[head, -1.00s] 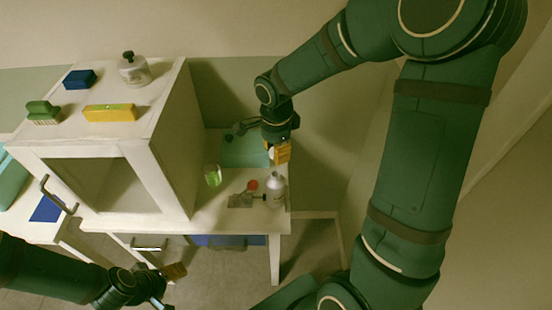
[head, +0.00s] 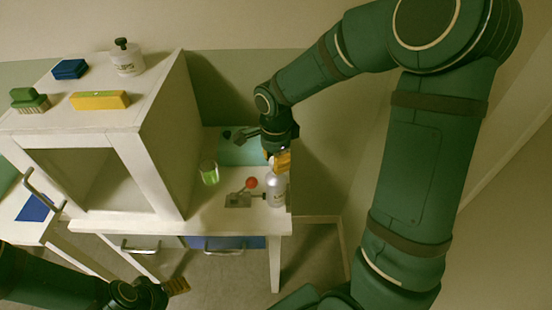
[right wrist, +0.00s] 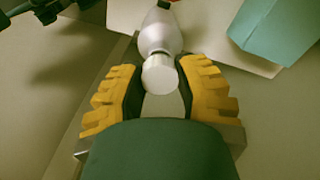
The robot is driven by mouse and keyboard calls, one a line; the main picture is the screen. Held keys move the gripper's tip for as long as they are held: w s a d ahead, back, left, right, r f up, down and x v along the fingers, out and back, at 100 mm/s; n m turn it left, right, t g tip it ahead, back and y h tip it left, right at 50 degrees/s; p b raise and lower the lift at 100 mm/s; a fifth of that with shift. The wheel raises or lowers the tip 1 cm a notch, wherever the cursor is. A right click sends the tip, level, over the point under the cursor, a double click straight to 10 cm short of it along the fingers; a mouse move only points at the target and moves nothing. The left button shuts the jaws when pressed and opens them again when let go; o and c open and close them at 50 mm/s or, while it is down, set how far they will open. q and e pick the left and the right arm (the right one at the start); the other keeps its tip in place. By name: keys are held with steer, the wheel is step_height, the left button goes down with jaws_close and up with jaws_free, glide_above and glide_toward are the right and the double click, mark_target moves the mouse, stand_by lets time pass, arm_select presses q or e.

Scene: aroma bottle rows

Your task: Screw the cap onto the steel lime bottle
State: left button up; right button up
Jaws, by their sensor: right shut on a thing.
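The steel bottle (head: 275,188) stands upright near the right front corner of the white table; no lime marking is readable. My right gripper (head: 281,161) is at the bottle's top in the head view. In the right wrist view its yellow-padded fingers (right wrist: 161,88) are shut on a pale metal cap (right wrist: 160,75). The cap lines up with the neck of the steel bottle (right wrist: 160,32) just beyond it. I cannot tell whether its thread is engaged. My left gripper (head: 177,286) is at the lower left, away from the table; its opening is unclear.
Left of the bottle are a grey clamp-like fixture (head: 238,200) with a red ball (head: 251,183) and a green glass (head: 209,173).

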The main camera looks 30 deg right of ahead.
steer(key=shift+f+b, duration=0.35)
steer(key=shift+b, duration=0.2)
stand_by(1.2)
steer(key=shift+f+b, duration=1.25)
steer(key=shift+b, duration=0.05)
stand_by(1.5)
stand_by(0.4)
steer(key=o, duration=0.8)
steer(key=shift+r, duration=0.1)
steer(key=shift+r+p, duration=2.55)
steer(key=shift+r, duration=0.95)
steer(key=shift+f, duration=0.1)
steer(key=shift+o, duration=0.4)
